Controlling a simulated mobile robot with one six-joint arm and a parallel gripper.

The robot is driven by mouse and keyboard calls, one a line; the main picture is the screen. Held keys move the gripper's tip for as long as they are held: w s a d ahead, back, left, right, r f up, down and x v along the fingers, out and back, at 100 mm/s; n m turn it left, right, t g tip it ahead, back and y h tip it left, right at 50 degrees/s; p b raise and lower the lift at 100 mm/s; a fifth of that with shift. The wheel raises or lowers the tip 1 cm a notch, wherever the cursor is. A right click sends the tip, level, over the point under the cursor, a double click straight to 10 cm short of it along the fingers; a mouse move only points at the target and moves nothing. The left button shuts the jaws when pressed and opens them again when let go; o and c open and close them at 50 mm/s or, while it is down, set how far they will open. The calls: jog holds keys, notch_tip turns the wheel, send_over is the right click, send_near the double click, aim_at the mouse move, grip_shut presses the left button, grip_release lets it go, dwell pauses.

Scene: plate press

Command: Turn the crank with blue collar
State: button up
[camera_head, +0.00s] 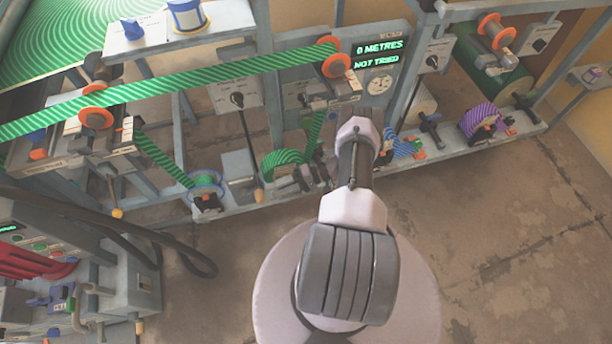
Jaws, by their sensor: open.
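I cannot pick out for sure a crank with a blue collar. One handle with a tan knob (258,195) hangs on the lower rail left of my arm. Another with a yellow knob (117,213) hangs farther left. A third tan handle (139,326) is at the bottom left, on the console. A blue-rimmed green spool (205,183) sits on the lower rail, but no crank shows clearly on it. My arm reaches up the middle of the view toward the frame. Its upper end hides part of the rail, and I do not see the gripper's fingers.
A green striped web (215,78) runs across the press frame past orange-flanged rollers. A display (379,53) reads "0 METRES, NOT TRIED". A blue striped roll (400,145) and a purple striped roll (480,120) sit on the right. A console (125,285) with cables stands lower left. The right floor is clear.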

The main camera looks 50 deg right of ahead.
jog(key=v, duration=1.3)
